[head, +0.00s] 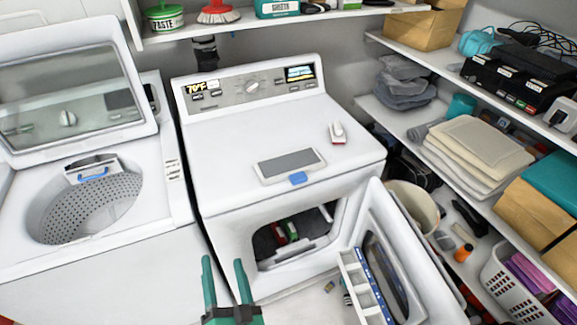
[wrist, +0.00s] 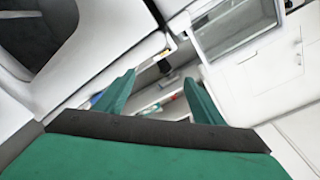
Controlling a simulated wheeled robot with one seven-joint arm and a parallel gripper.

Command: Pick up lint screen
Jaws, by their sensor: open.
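The lint screen (head: 290,162) is a flat grey rectangle with a white frame and a blue tab at its front edge. It lies on top of the white dryer (head: 235,150), near the front edge, in the head view. My gripper (head: 222,262) has green fingers, which stand apart with nothing between them. In the head view it shows at the bottom, in front of the dryer and below and left of the lint screen. The wrist view also shows my open gripper (wrist: 160,88); I cannot make out the lint screen there.
The dryer door (head: 400,255) hangs open at the right, beside the dark drum opening with small items inside. An open-lidded washer (head: 140,255) stands at left. A small white-and-red object (head: 337,133) lies on the dryer. Loaded shelves (head: 390,122) line the right wall.

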